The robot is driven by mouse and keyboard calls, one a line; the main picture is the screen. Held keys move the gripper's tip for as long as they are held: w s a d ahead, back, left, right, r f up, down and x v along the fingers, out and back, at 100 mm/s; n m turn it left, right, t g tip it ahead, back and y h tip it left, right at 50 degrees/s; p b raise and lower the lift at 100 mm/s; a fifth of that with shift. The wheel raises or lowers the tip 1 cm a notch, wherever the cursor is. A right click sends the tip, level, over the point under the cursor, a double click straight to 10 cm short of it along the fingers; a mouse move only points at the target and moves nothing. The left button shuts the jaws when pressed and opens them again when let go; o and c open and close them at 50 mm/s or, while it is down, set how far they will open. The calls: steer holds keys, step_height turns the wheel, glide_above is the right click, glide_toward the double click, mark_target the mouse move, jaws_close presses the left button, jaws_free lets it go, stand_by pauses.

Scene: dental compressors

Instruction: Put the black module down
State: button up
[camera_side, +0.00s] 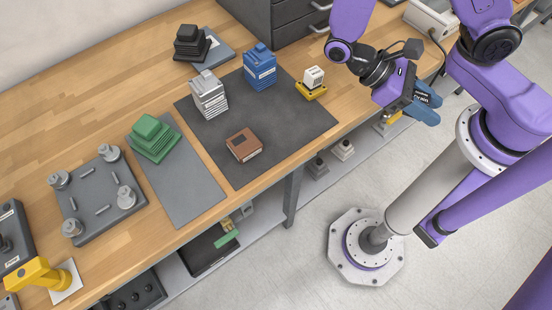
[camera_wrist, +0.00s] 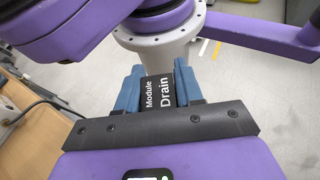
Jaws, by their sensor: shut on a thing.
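My gripper (camera_side: 423,104) is at the upper right in the side view, out past the table's front edge and above the floor. Its blue fingers are shut on the black module (camera_side: 421,96). In the wrist view the gripper (camera_wrist: 158,82) has one finger on each side of the black module (camera_wrist: 161,93), whose white label reads "Module Drain". The module is held clear of the table. Its far end is partly hidden by the fingers.
A dark grey mat (camera_side: 285,125) carries silver, blue, brown and white-and-yellow parts, with bare areas between them. A green stack (camera_side: 152,137) stands on a grey plate at left. A black stack (camera_side: 190,42) is at the back. A grey drawer cabinet (camera_side: 285,22) stands behind.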

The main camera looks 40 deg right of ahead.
steer(key=a+m+g+y, duration=0.1)
steer(key=a+m+y, duration=1.05)
steer(key=a, duration=0.85)
steer(key=m+t+y, duration=0.7)
steer(key=m+y, duration=0.1)
glide_above(181, 197)
steer(key=f, duration=0.6)
steer(key=shift+d+f, duration=0.2)
steer(key=shift+f, duration=0.1)
steer(key=shift+a+f, duration=0.2)
steer(key=shift+f, duration=1.55)
steer(key=shift+f, duration=0.15)
steer(key=o, duration=1)
steer(key=shift+o, duration=0.2)
